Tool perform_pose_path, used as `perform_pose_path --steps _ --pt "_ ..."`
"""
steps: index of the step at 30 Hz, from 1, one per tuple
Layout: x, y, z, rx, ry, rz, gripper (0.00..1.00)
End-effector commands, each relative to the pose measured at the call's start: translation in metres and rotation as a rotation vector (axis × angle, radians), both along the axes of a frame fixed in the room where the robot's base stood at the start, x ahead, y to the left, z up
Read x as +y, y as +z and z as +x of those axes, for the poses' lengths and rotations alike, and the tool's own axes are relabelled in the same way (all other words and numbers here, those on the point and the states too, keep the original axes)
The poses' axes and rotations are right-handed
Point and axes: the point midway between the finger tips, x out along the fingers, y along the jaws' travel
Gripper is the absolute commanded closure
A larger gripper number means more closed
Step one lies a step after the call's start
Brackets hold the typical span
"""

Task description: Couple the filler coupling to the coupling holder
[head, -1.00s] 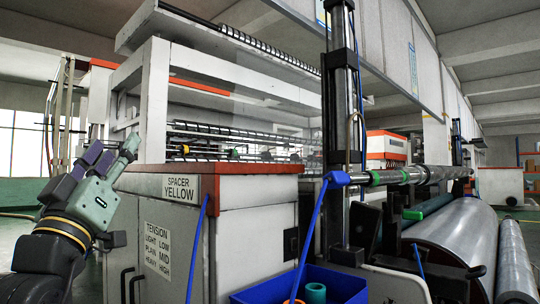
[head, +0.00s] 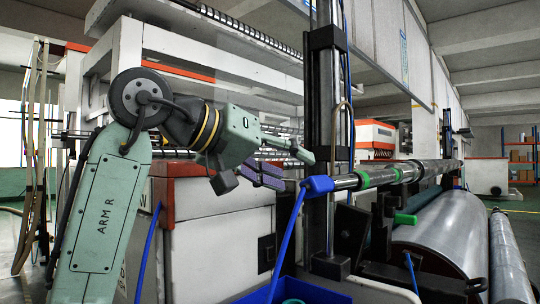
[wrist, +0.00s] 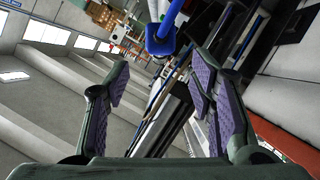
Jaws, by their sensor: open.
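The blue filler coupling (head: 317,185) sits at the near end of the metal shaft, with a blue hose hanging from it. In the wrist view the coupling (wrist: 160,42) is ahead of the fingers, near the top centre. My gripper (head: 286,164) is open and empty, just left of the coupling and slightly above it, apart from it. Its purple-padded fingers show on both sides of the wrist view (wrist: 160,85). I cannot make out which part is the coupling holder.
A black upright column (head: 325,110) stands behind the coupling. The shaft (head: 400,172) runs back to the right above a large silver roll (head: 445,225). An orange-topped cabinet (head: 185,190) stands below my arm. A blue bin (head: 330,288) is at the bottom.

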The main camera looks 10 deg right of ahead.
Motion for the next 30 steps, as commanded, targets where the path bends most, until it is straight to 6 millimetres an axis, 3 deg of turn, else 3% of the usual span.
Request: perform_pose_path --steps 6,12,25,30 --pt "-0.035 -0.012 0.017 0.000 -0.002 0.001 0.50" --pt "-0.055 -0.020 0.027 -0.001 0.001 -0.001 0.50" --pt "-0.062 -0.024 0.031 -0.002 0.000 -0.002 0.51" --pt "-0.062 -0.024 0.031 -0.002 0.001 -0.001 0.62"
